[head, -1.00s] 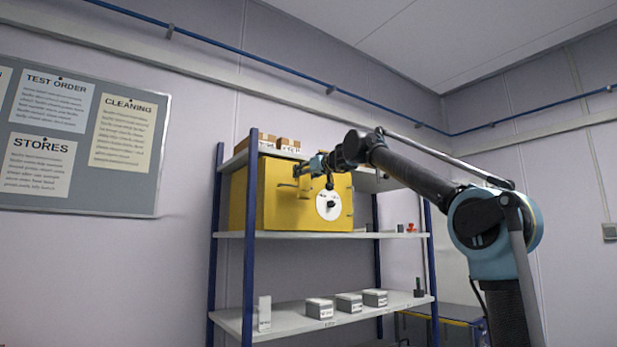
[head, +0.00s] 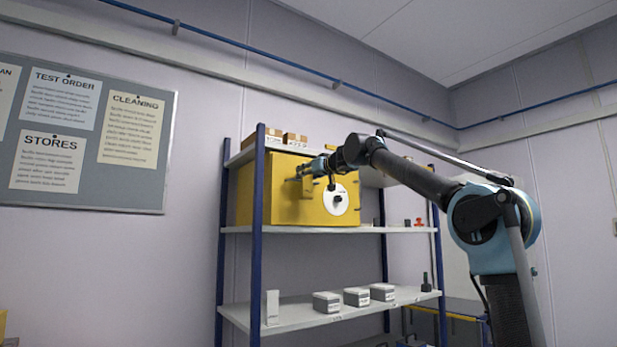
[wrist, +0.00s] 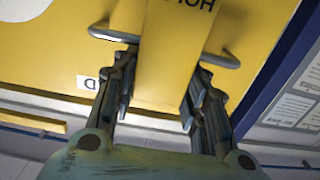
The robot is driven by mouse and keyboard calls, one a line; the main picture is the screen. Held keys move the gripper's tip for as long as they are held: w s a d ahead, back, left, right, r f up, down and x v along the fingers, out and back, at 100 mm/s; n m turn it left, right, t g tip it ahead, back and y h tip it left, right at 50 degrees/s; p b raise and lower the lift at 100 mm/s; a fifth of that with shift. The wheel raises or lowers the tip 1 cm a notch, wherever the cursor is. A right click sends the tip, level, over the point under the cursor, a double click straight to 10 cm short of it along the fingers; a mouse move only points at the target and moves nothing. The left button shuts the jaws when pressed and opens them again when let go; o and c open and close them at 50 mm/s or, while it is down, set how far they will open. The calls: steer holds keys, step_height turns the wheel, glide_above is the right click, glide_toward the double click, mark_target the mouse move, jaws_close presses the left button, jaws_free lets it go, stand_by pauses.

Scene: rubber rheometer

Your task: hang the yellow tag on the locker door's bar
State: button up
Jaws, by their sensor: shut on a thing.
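The yellow tag (wrist: 175,60), with dark print reading upside down, is between the fingers of my gripper (wrist: 160,75) in the wrist view. My gripper is shut on it. The locker door's grey bar (wrist: 222,59) shows on both sides of the tag; its middle is hidden behind the tag. I cannot tell whether the tag's hook is over the bar or only in front of it. In the head view the yellow locker (head: 290,207) stands on the upper shelf, with my gripper at the upper left of its door. The tag is hard to separate from the door there.
A white disc with a dark knob (head: 335,200) is on the door, right of my gripper. Cartons (head: 295,139) sit on the shelf above. Several grey boxes (head: 356,297) stand on the lower shelf. A blue rack post (head: 257,240) rises left of the locker.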

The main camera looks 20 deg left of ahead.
steer(key=o, duration=1.4)
steer(key=shift+v, duration=6)
steer(key=shift+f, duration=0.1)
